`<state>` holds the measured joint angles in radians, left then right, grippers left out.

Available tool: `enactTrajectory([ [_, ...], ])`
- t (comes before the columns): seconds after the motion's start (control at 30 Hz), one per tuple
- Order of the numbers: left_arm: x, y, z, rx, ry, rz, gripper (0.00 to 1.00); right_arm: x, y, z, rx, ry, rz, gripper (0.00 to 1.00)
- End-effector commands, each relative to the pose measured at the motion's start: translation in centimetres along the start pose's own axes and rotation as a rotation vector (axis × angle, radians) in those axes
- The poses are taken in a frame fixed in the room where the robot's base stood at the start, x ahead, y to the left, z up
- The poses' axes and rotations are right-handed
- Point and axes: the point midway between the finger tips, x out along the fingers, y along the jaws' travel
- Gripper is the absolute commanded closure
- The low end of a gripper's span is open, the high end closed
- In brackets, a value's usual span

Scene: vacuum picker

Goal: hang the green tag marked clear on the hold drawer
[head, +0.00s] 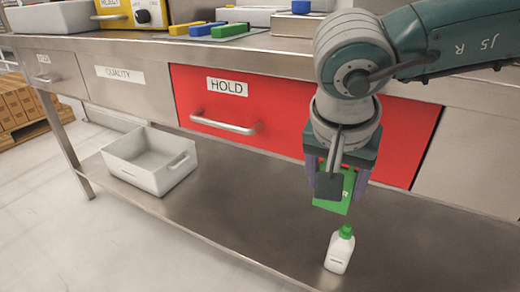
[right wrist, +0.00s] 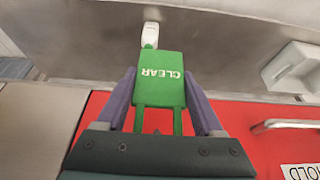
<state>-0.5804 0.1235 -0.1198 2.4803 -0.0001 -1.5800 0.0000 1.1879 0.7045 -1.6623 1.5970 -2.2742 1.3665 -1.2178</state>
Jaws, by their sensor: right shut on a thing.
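The green tag marked CLEAR (right wrist: 156,84) is held between the fingers of my right gripper (right wrist: 160,100), its lettering upside down in the right wrist view. In the head view the tag (head: 347,190) is partly hidden behind my right gripper (head: 337,190). The red HOLD drawer (head: 285,120) looks closed, with a bar handle (head: 222,124) on its left part. My right gripper is in front of the drawer's right part, right of the handle. The drawer also shows in the right wrist view (right wrist: 250,112). My left gripper is out of view.
A white bottle with a green cap (head: 339,253) stands on the lower shelf (head: 230,210), below the tag in the head view. A white bin (head: 150,160) is at the shelf's left. Blue, yellow and green blocks (head: 230,30) lie on the worktop. The QUALITY drawer (head: 125,92) is left of HOLD.

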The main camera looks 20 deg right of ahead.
Motion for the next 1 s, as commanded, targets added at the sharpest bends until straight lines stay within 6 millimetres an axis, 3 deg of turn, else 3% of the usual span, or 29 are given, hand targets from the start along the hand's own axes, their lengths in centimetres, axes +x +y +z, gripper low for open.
enactTrajectory([
  [0.4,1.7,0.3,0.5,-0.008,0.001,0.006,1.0,1.6,0.0,-2.0,0.002,0.001,-0.001,0.93],
  [1.0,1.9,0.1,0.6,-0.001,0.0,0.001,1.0,1.9,0.0,-2.3,0.0,0.001,-0.001,0.93],
])
